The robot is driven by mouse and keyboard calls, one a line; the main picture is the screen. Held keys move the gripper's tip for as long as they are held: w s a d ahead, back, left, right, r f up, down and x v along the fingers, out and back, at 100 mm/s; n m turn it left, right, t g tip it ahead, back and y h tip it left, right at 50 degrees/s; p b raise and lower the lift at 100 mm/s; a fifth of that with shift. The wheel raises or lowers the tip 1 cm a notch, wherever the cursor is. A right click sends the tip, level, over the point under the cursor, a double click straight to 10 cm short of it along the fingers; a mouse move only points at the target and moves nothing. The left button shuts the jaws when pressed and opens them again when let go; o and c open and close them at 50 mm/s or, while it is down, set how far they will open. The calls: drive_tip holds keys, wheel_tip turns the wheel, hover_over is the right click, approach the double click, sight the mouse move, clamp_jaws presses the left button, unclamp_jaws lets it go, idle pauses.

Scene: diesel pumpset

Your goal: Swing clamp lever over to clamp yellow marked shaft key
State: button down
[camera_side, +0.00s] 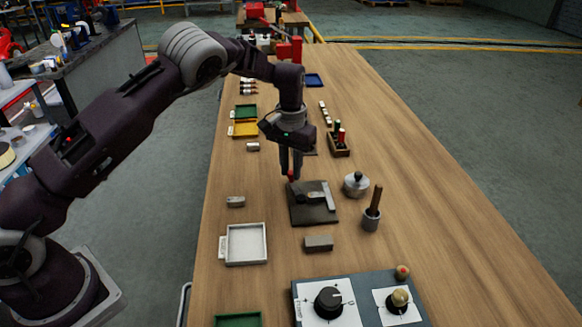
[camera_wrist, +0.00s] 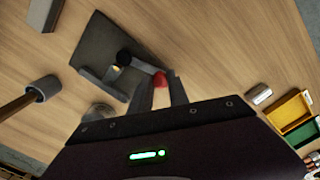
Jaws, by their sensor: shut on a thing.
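The clamp fixture has a dark square plate (camera_side: 313,216) with grey raised parts on it; the plate also shows in the wrist view (camera_wrist: 97,42). The clamp lever (camera_wrist: 143,67) runs from a black round knob or pivot to a red tip (camera_wrist: 161,80). My gripper (camera_side: 291,176) points down at the plate's far left edge. In the wrist view its fingers (camera_wrist: 161,88) are on both sides of the red tip and shut on it. A small yellow-orange spot (camera_wrist: 117,68) shows beside the black knob, perhaps the marked key; most of it is hidden.
A lidded metal pot (camera_side: 356,184) and a cup with a wooden handle (camera_side: 371,219) stand right of the fixture. A grey block (camera_side: 318,243) lies in front, a white tray (camera_side: 246,244) front left, and a small metal piece (camera_side: 236,201) left. The table's right side is clear.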

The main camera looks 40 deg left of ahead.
drive_tip(key=s+n, duration=0.1)
drive_tip(key=n, duration=0.2)
drive_tip(key=shift+s+a+r, duration=0.1)
drive_tip(key=shift+s+a, duration=0.25)
drive_tip(key=shift+s, duration=0.05)
drive_tip(key=s+n, duration=0.1)
drive_tip(key=n, duration=0.1)
drive_tip(key=s+n, duration=0.1)
drive_tip(key=n, duration=0.1)
drive_tip(key=s+n, duration=0.1)
drive_tip(key=n, duration=0.2)
drive_tip(key=shift+s+d, duration=0.25)
drive_tip(key=shift+s, duration=0.1)
drive_tip(key=shift+s+d+n, duration=0.2)
drive_tip(key=shift+s+n, duration=0.15)
drive_tip(key=shift+n, duration=0.5)
drive_tip(key=shift+s+d+n, duration=0.2)
drive_tip(key=shift+s+n, duration=0.15)
drive_tip(key=shift+n, duration=0.5)
drive_tip(key=c, duration=1.3)
unclamp_jaws()
drive_tip(key=shift+o, duration=0.2)
